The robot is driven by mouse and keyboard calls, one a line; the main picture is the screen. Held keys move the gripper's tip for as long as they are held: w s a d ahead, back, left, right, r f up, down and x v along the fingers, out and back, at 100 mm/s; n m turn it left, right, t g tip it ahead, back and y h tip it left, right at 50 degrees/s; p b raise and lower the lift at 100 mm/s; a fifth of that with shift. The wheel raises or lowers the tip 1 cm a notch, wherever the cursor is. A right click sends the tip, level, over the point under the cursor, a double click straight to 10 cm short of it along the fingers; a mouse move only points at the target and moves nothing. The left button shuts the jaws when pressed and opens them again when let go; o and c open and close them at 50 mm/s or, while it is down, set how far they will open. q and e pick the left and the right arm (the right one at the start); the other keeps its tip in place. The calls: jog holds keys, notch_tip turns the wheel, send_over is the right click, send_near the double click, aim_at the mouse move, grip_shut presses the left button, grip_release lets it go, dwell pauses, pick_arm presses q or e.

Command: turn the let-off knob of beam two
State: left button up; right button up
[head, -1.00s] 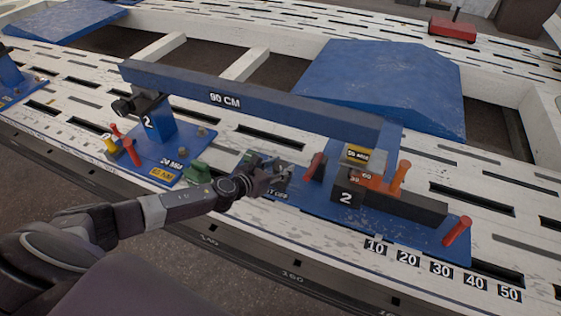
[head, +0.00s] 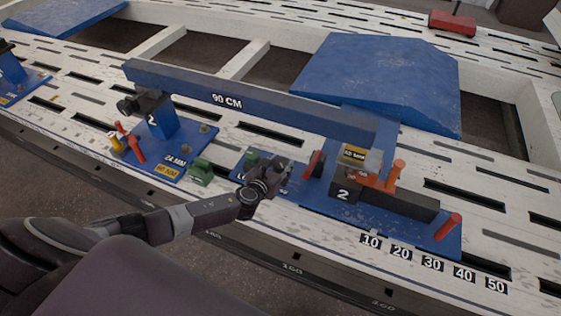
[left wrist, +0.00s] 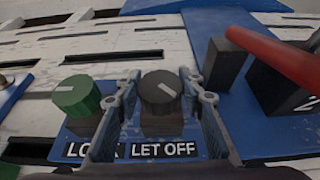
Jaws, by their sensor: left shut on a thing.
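The let-off knob (left wrist: 160,92) is dark and round, with a white mark slanting down to the right, above a LET OFF label (left wrist: 163,149) in the left wrist view. My left gripper (left wrist: 160,82) has a finger on either side of this knob and is shut on it. In the head view the left gripper (head: 280,171) reaches the blue base of beam two and mostly hides the knob. Beam two (head: 250,107) is a long dark bar marked 90 CM. A plate marked 2 (head: 343,195) stands on its right-hand base. My right gripper is not in view.
A green knob (left wrist: 77,95) above a partly covered LOCK label sits just left of the let-off knob. A red lever (left wrist: 275,55) reaches in from the right, close to the gripper. Orange and red handles (head: 397,174) stand farther right. The slotted white bench (head: 480,165) surrounds the base.

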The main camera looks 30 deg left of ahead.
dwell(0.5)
pick_arm(q)
jog(key=o, duration=1.2)
jog(key=shift+s, duration=0.1)
jog(key=v, duration=1.2)
jog(key=shift+f, duration=0.1)
